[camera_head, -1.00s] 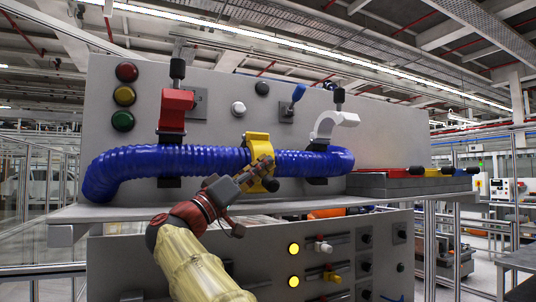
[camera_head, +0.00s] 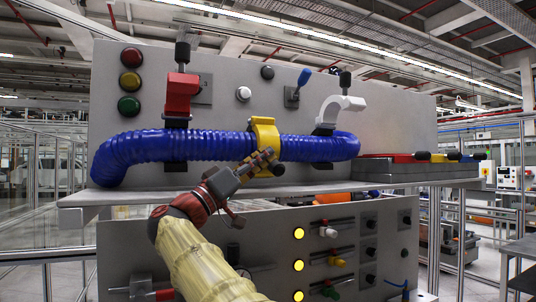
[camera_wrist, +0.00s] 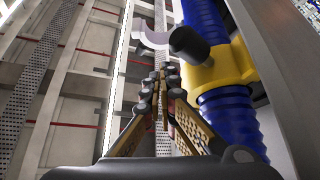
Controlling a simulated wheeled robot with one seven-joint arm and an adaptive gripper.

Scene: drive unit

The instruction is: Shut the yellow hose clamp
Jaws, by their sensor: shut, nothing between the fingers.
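The yellow hose clamp (camera_head: 264,130) sits around the middle of the ribbed blue hose (camera_head: 200,147). Its yellow band lies over the front of the hose, and its black knob (camera_head: 277,170) is low at the front. In the wrist view the yellow clamp (camera_wrist: 235,66) is right of my fingers, with its black knob (camera_wrist: 188,45) near the fingertips. My gripper (camera_head: 262,160) is shut and empty, in front of the clamp's lower part; it also shows in the wrist view (camera_wrist: 160,85). I cannot tell whether it touches the clamp or knob.
A red clamp (camera_head: 181,95) and a white clamp (camera_head: 337,108) stand raised off the hose, left and right. A grey panel (camera_head: 220,72) with buttons is behind. A shelf edge (camera_head: 110,197) runs below the hose; a lower panel has switches and yellow lamps (camera_head: 299,234).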

